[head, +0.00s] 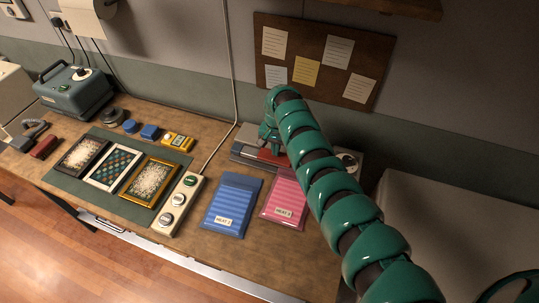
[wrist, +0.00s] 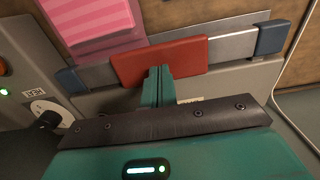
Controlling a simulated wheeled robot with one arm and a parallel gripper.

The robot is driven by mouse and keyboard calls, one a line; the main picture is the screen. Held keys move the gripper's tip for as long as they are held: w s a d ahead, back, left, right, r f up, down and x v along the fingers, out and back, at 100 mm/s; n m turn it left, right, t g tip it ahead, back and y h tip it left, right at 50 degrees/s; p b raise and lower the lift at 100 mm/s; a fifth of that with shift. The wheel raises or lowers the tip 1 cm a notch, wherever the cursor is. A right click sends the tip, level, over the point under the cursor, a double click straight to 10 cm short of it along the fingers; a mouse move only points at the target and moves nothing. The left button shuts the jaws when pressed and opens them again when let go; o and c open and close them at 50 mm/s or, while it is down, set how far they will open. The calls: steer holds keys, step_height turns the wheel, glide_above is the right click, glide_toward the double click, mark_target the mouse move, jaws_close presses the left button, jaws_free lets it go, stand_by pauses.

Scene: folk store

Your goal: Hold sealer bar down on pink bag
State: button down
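In the wrist view, the striped end of the pink bag (wrist: 95,22) reaches the edge of the sealer bar (wrist: 228,47). I cannot tell whether the bag passes under it. The bar has a red grip (wrist: 158,60) in its middle and blue end blocks. My gripper (wrist: 159,72) has its green fingers together at the lower edge of the red grip. Contact is unclear. In the head view my arm partly hides the sealer.
A blue bag (head: 231,204) lies left of the pink bag. A button box (head: 179,204), a mat with framed pieces (head: 154,182) and small blocks (head: 150,132) stand further left. A dial (wrist: 46,107) is on the sealer. A pale surface (head: 430,215) is at right.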

steer(key=shift+f+b, duration=0.95)
steer(key=shift+f, duration=0.55)
steer(key=shift+f+b, duration=0.4)
steer(key=shift+b, duration=0.05)
steer(key=shift+s, duration=0.2)
stand_by(2.9)
steer(key=shift+w+r+p, duration=0.2)
steer(key=shift+r+p, duration=1.05)
steer(key=shift+r, duration=0.85)
steer(key=shift+r+p, duration=0.8)
steer(key=shift+r, duration=1.75)
